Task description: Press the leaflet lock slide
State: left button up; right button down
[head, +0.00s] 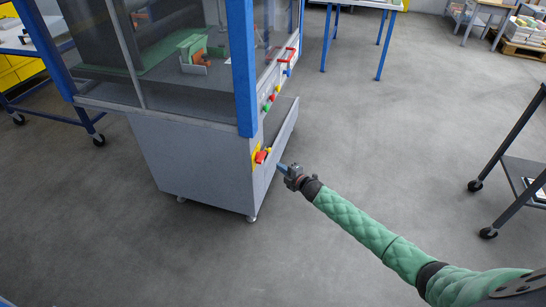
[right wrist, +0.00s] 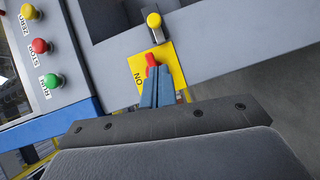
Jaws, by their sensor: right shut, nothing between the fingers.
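A yellow plate (right wrist: 172,60) on the grey machine's side carries a red lever (right wrist: 151,63) and black lettering that looks like ON. A yellow knob (right wrist: 154,20) sits just beyond the plate. No readable label says which part is the leaflet lock slide. My left gripper is out of view.
Yellow, red (right wrist: 40,46) and green push buttons line a panel beside the plate. A grey trough (head: 283,125) juts from the machine's side. A blue post (head: 241,70) rises above. A dark cart (head: 520,165) stands at the right; open floor lies between.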

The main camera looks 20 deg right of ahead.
jog(key=w+a+f, duration=0.1)
jog(key=w, duration=0.8)
jog(key=shift+w+f, duration=0.15)
jog(key=w+d+b, duration=0.2)
jog(key=w, duration=0.1)
jog(key=shift+w+d, duration=0.15)
jog(key=shift+w, duration=0.1)
dwell(0.5)
